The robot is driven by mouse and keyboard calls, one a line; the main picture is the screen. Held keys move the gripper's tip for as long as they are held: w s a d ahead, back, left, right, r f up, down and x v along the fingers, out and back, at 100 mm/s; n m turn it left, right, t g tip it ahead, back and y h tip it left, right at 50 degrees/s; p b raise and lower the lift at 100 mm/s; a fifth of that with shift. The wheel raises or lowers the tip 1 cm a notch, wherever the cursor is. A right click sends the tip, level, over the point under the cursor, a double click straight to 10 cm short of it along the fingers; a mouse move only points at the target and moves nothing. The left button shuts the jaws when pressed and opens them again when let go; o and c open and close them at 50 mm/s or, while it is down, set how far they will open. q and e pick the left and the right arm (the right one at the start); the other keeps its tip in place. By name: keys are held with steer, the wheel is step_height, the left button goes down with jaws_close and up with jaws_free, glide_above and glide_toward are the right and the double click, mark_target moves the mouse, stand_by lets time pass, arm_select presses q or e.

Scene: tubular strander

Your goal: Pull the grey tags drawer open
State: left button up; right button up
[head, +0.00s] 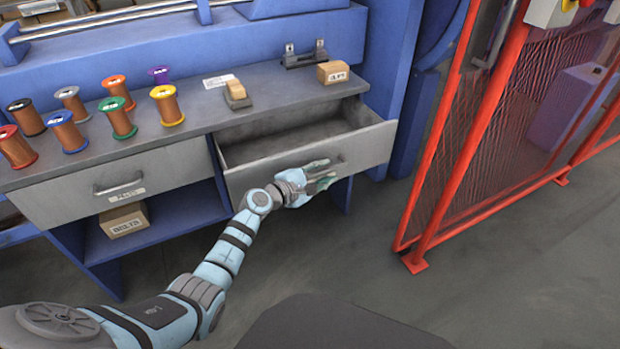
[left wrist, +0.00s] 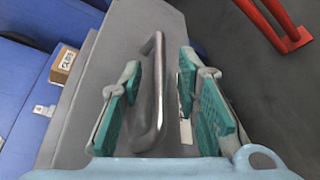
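The right-hand grey drawer (head: 368,150) under the bench stands pulled out, and its inside shows, empty where visible. Its label is mostly hidden behind my gripper, so I cannot read it. My left gripper (head: 322,174) is at the drawer's front. In the left wrist view the bar handle (left wrist: 154,90) runs between the two green-padded fingers of my left gripper (left wrist: 160,100). The fingers are apart, with a gap on each side of the handle. My right gripper is not in view.
A second grey drawer (head: 75,192) is shut at left. A cardboard box (head: 124,220) sits on the shelf below. A red mesh fence (head: 470,150) stands at right. Floor in front is clear.

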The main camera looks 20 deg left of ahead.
arm_select(q)
steer(key=v, duration=1)
steer(key=shift+s, duration=0.2)
steer(key=shift+a, duration=0.1)
